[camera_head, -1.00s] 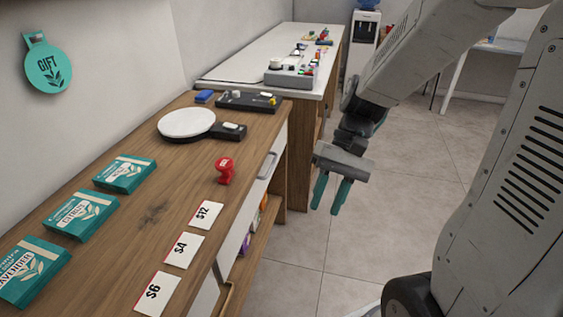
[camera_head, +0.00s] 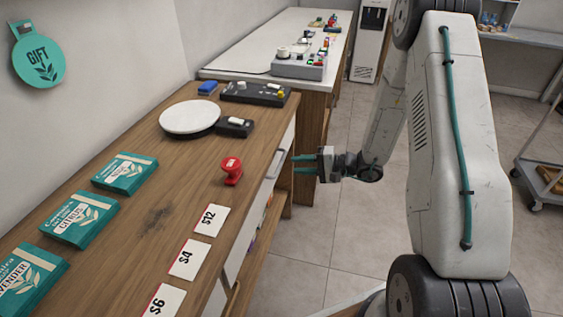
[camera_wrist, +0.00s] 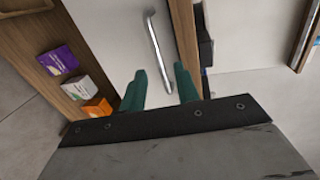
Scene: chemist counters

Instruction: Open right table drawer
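The wooden table has a white right drawer front (camera_head: 286,146) below its top, on the aisle side. Its silver bar handle (camera_wrist: 154,50) shows clearly in the wrist view, slightly tilted. The drawer looks shut. My gripper (camera_head: 296,164) points left at the drawer front, with its teal fingers level and close to it. In the wrist view my gripper (camera_wrist: 159,80) is open and empty, and the lower end of the handle appears between the two fingertips. I cannot tell whether the fingers touch the handle.
Purple (camera_wrist: 58,61), white and orange boxes stand on an open shelf beside the drawer. A red stamp (camera_head: 231,171), price cards (camera_head: 211,219) and a round white scale (camera_head: 190,117) are on the tabletop. A white-topped counter (camera_head: 240,66) stands behind. The aisle floor is clear.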

